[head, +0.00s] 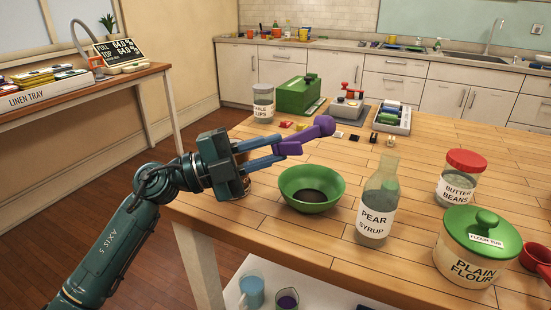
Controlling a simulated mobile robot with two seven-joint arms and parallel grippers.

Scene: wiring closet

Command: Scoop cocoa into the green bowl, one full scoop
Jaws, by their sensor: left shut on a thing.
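My left gripper (279,151) comes in from the left and is shut on the handle of a purple scoop (324,126). It holds the scoop in the air above the table, up and behind the green bowl. The scoop's head points right; I cannot see whether anything is in it. The green bowl (296,180) sits upright near the table's front edge, apart from the scoop, with a dark brown patch of cocoa (313,196) in its bottom. A brownish thing behind my gripper is mostly hidden, and I cannot tell what it is. My right gripper is not in view.
A pear syrup bottle (376,205) stands just right of the bowl. Further right are a butter beans jar (459,180) and a plain flour tub (474,250). A labelled jar (263,103), a green box (299,97) and a tray (392,118) stand at the back.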

